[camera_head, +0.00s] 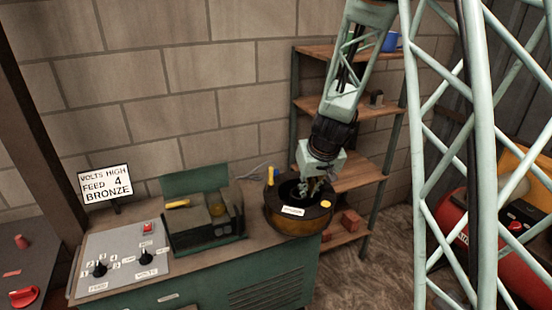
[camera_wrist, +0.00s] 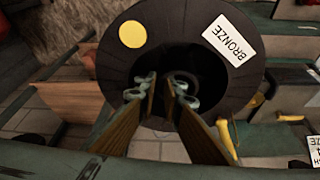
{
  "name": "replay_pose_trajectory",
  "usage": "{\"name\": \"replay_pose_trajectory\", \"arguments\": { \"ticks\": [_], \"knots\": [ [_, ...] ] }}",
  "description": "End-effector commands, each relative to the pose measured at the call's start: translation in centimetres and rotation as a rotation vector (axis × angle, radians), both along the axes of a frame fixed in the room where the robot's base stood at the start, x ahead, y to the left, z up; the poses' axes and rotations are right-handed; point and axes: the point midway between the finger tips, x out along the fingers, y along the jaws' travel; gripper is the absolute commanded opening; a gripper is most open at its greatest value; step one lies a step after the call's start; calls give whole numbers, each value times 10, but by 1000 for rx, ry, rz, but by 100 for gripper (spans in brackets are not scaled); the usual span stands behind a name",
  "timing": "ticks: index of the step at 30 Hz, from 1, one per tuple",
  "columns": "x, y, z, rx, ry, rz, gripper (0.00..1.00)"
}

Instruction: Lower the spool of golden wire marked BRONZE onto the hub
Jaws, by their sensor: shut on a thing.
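The BRONZE spool (camera_head: 318,220) is a dark, wide-flanged reel with golden wire around its side. In the head view it is at the right end of the green bench. In the wrist view its dark flange (camera_wrist: 150,25) carries a white BRONZE label and a yellow round mark. My gripper (camera_head: 311,187) points down into the spool's centre and is shut on it. The wrist view shows the gripper's fingers (camera_wrist: 166,90) at the dark central opening. I cannot make out the hub, and the head view does not show clearly whether the spool's underside is clear of the bench.
Left of the spool stands a green-backed machine (camera_head: 205,215). A control panel (camera_head: 122,262) with knobs and a sign (camera_head: 106,186) reading "VOLTS HIGH FEED 4 BRONZE" are further left. Wooden shelves (camera_head: 350,178) stand behind, and a red cylinder (camera_head: 470,245) lies right.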

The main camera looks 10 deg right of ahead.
Motion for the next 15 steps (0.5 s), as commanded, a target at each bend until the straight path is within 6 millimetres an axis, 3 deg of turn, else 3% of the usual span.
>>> {"name": "replay_pose_trajectory", "arguments": {
  "ticks": [15],
  "knots": [
    [4, 0, 2, -1, -1, 7, 0]
  ]
}}
